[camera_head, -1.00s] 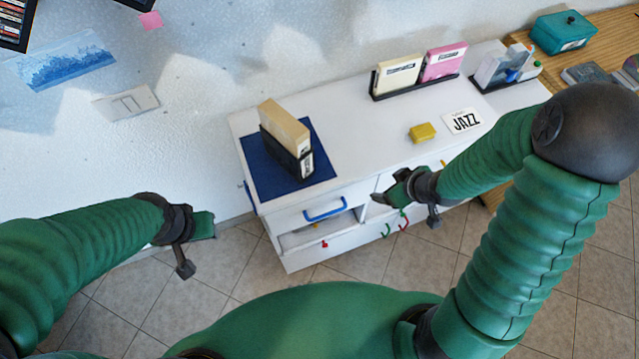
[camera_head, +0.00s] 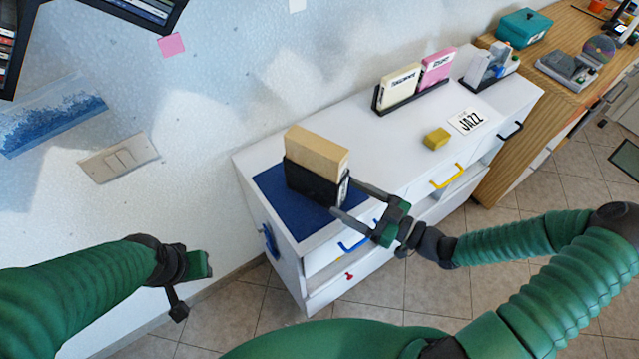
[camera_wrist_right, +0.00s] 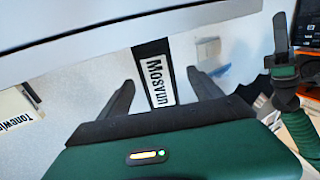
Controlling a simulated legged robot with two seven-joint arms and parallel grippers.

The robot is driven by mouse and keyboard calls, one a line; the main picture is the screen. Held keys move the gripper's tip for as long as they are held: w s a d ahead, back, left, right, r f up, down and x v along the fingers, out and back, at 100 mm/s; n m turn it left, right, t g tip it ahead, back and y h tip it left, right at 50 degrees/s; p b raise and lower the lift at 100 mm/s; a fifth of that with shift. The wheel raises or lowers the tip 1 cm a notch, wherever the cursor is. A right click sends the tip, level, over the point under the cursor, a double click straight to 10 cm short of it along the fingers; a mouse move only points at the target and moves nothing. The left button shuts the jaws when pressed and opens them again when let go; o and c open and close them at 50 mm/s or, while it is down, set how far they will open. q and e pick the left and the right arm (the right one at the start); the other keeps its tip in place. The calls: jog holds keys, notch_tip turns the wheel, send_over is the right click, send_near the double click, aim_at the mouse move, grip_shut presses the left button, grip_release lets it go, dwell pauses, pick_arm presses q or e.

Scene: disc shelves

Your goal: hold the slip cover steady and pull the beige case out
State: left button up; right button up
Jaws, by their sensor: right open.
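The beige case (camera_head: 318,152) stands upright in the black slip cover (camera_head: 312,186), its upper part showing above the cover. Both stand on a blue mat (camera_head: 275,190) at the left end of the white cabinet. My right gripper (camera_head: 352,200) is open at the cover's right, labelled end. In the right wrist view the cover's labelled spine (camera_wrist_right: 158,82) lies between the two open fingers (camera_wrist_right: 160,100), with gaps at both sides. My left gripper (camera_head: 195,265) hangs in front of the wall, left of the cabinet and away from the cover; its fingers do not show clearly.
A yellow block (camera_head: 437,138) and a JAZZ card (camera_head: 466,121) lie on the white cabinet top (camera_head: 385,150). A cream case (camera_head: 399,88) and a pink case (camera_head: 438,66) stand in a black rack behind. Drawer handles stick out at the front.

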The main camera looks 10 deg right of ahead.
aim_at(344, 193)
jog(key=x, duration=0.4)
jog(key=w+d+x, duration=0.1)
jog(key=shift+w+a+f, duration=0.25)
jog(key=shift+a, duration=0.1)
jog(key=w+a, duration=0.1)
jog(key=a, duration=0.2)
jog(key=w+a, duration=0.1)
jog(key=shift+w+a+r, duration=0.15)
jog(key=shift+w+a, duration=0.15)
jog(key=shift+a, duration=0.05)
jog(key=shift+d, duration=0.6)
jog(key=shift+c, duration=0.4)
jog(key=shift+d, duration=0.15)
jog(key=shift+c, duration=2.5)
jog(key=shift+a, duration=0.45)
jog(key=c, duration=0.9)
pick_arm(q)
jog(key=shift+w+d, duration=0.15)
jog(key=shift+d, duration=0.15)
pick_arm(e)
jog(key=shift+d, duration=0.1)
pick_arm(q)
jog(key=shift+d+r, duration=0.1)
jog(key=shift+d, duration=0.1)
pick_arm(e)
jog(key=shift+d, duration=0.2)
pick_arm(q)
jog(key=shift+a, duration=0.1)
pick_arm(e)
jog(key=shift+a, duration=0.15)
